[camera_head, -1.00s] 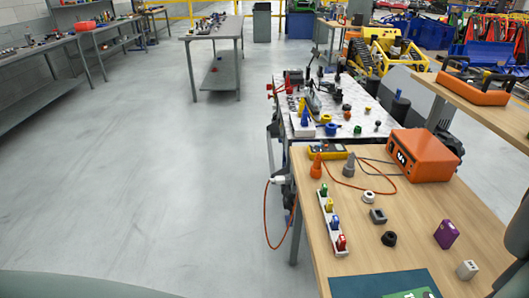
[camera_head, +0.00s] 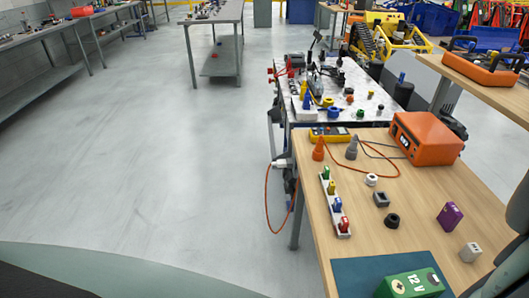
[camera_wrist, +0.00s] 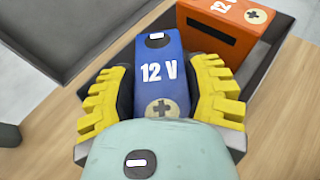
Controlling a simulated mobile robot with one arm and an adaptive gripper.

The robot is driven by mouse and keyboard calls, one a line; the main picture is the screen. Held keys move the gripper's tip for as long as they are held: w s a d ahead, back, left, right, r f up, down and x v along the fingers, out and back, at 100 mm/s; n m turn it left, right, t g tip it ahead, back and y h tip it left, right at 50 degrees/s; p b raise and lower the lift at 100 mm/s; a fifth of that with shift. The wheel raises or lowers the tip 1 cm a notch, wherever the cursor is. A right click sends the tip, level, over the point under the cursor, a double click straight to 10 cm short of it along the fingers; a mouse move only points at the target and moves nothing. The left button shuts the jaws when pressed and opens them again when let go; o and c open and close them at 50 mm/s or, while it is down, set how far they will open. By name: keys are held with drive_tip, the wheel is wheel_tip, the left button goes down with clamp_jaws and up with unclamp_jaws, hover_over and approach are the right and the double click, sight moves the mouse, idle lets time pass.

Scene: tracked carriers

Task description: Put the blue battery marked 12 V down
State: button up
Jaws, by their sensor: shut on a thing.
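In the wrist view the blue battery (camera_wrist: 160,72) marked 12 V, with a minus sign at its far end and a plus sign at its near end, is between the yellow ridged fingers of my gripper (camera_wrist: 162,97). The fingers are shut on its two sides. An orange battery (camera_wrist: 230,28) with a plus sign is just beyond it, in a dark tray (camera_wrist: 290,52). I cannot tell whether the blue battery touches the tray floor. In the head view neither my gripper nor the blue battery shows.
In the head view a green 12 V battery (camera_head: 410,284) stands on a dark green mat (camera_head: 350,272) at the near table edge. A purple block (camera_head: 449,216), a white block (camera_head: 470,252), a power strip (camera_head: 334,205) and an orange device (camera_head: 426,137) are on the wooden table (camera_head: 420,240).

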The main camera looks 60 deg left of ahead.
drive_tip(key=shift+w+d+r, duration=0.1)
drive_tip(key=shift+r, duration=0.15)
drive_tip(key=o, duration=1.3)
drive_tip(key=shift+f, duration=0.2)
drive_tip(key=shift+r, duration=0.1)
drive_tip(key=shift+a+r, duration=0.25)
drive_tip(key=shift+a, duration=0.35)
drive_tip(key=v, duration=1.1)
drive_tip(key=shift+f+b, duration=0.15)
drive_tip(key=shift+b, duration=0.25)
